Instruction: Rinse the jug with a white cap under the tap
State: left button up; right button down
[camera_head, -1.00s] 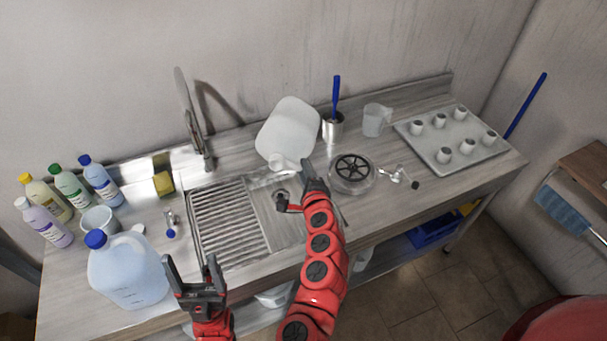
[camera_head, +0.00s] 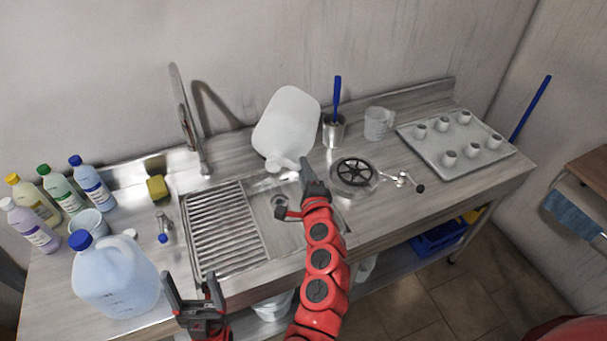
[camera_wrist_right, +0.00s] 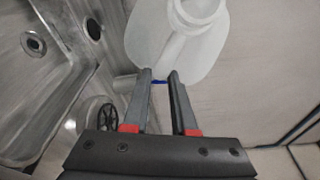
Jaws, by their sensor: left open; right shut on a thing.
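The white translucent jug (camera_head: 289,122) is tilted, its neck toward me and down, over the back right of the sink (camera_head: 283,228). It also shows in the right wrist view (camera_wrist_right: 150,40). My right gripper (camera_head: 306,167) is shut on the jug near its neck; its fingers show in the wrist view (camera_wrist_right: 160,76). I cannot tell whether a cap is on the neck. The tall tap (camera_head: 188,125) stands behind the sink, left of the jug and apart from it. I see no water running. My left gripper (camera_head: 196,290) is open and empty before the counter's front edge.
A blue-capped jug (camera_head: 115,282) stands left of my left gripper. Several bottles (camera_head: 92,183), a yellow sponge (camera_head: 157,188) and a small blue-handled fitting (camera_head: 163,228) are on the left. A utensil cup (camera_head: 333,132), measuring jug (camera_head: 378,123), round black-spoked thing (camera_head: 354,172) and tray (camera_head: 465,160) are right.

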jog(key=shift+n+t+y+b, duration=1.65)
jog(key=shift+t+b, duration=0.6)
jog(key=shift+b, duration=8.9)
jog(key=shift+n+t+y+b, duration=1.35)
jog(key=shift+n+t+b, duration=0.7)
jog(key=shift+b, duration=9.05)
